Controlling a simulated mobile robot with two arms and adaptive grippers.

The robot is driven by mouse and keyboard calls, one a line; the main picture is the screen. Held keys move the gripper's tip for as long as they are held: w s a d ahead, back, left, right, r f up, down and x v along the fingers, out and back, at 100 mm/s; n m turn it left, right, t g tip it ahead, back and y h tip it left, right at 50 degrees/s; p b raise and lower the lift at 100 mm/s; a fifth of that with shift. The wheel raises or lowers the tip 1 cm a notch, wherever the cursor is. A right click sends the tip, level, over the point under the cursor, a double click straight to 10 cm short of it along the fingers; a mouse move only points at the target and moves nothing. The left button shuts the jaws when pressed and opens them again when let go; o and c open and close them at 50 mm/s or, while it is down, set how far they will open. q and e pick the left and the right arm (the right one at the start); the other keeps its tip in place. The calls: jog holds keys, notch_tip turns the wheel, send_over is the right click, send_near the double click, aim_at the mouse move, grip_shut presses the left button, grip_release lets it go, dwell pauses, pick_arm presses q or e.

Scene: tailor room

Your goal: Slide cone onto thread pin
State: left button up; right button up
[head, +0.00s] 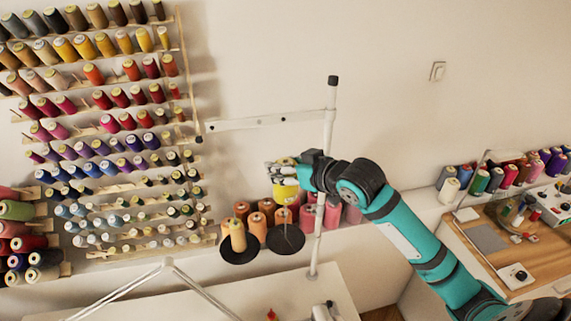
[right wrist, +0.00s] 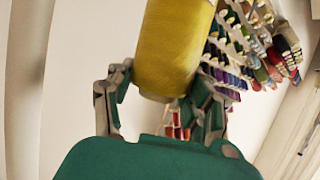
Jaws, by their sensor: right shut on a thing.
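My right gripper (head: 282,169) reaches in from the right and is shut on a yellow thread cone (head: 285,192). In the right wrist view the gripper's two fingers (right wrist: 160,90) clasp the lower part of the same cone (right wrist: 175,45). The cone is in the air above the right black disc (head: 287,239) of a thread stand. A thin thread pin (head: 286,219) appears to rise from that disc, and its top is hard to make out. The stand's left black disc (head: 239,254) carries a pale orange cone (head: 237,236). My left gripper is not in view.
The stand's white upright pole (head: 329,130) and crossbar (head: 260,122) are close to the gripper. Orange and pink cones (head: 257,228) stand on a ledge behind the discs. A wall rack (head: 100,110) of spools fills the left. A wooden desk (head: 490,245) is at right.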

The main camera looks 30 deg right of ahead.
jog(key=shift+f+b, duration=0.35)
jog(key=shift+f, duration=0.4)
jog(key=shift+f+b, duration=0.3)
jog(key=shift+f, duration=0.55)
jog(key=shift+f, duration=0.15)
dwell(0.4)
notch_tip(320, 180, down, 12)
jog(key=b, duration=0.6)
jog(key=shift+f, duration=0.25)
jog(key=o, duration=1.3)
dwell(1.3)
jog(key=shift+o, duration=0.2)
jog(key=shift+s, duration=0.1)
